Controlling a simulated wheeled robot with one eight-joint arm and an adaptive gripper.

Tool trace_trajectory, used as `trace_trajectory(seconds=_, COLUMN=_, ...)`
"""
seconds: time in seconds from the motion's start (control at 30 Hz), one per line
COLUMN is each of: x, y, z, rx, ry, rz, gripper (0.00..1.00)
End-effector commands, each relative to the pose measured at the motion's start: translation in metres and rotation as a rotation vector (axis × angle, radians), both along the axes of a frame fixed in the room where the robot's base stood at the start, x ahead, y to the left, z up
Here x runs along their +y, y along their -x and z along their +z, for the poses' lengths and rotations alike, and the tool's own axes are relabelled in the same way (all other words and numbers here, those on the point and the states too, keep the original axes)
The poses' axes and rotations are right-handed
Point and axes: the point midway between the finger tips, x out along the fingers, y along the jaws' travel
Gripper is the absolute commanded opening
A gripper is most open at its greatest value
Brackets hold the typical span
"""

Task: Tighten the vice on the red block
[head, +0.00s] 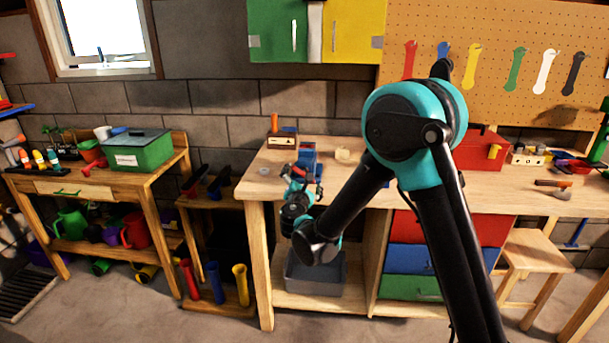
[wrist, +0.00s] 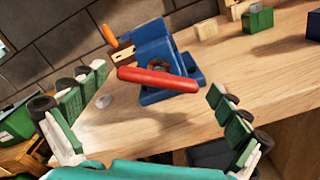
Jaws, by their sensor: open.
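The blue vice (wrist: 153,52) stands at the edge of the wooden workbench. It also shows in the head view (head: 308,158), partly behind my gripper. A long red bar (wrist: 158,79) lies across its front, tilted slightly down to the right; it looks like the vice's handle. I cannot make out a separate red block between the jaws. My gripper (head: 297,187) is in front of the vice. In the wrist view its two green-padded fingers are wide apart, one on each side of the red bar, with nothing held between them.
A wooden block with an orange handle (head: 281,135) stands behind the vice. Small wooden blocks (wrist: 206,30) and a green block (wrist: 258,19) lie to its right. A red toolbox (head: 480,153) is farther right. The bench top (head: 345,180) is mostly clear near the vice. A grey bin (head: 316,275) sits below.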

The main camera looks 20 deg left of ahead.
Motion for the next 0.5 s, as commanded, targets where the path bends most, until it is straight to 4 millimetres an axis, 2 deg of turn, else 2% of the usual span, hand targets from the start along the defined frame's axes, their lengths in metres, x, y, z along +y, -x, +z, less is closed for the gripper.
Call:
trace_trajectory(seconds=0.03, x=0.001, y=-0.007, z=0.0, rx=0.0, ry=0.0, rz=-0.002, gripper=1.0)
trace_trajectory(seconds=0.2, x=0.005, y=-0.019, z=0.0, rx=0.0, ry=0.0, rz=0.0, gripper=1.0)
trace_trajectory(seconds=0.5, x=0.005, y=-0.021, z=0.0, rx=0.0, ry=0.0, rz=0.0, gripper=1.0)
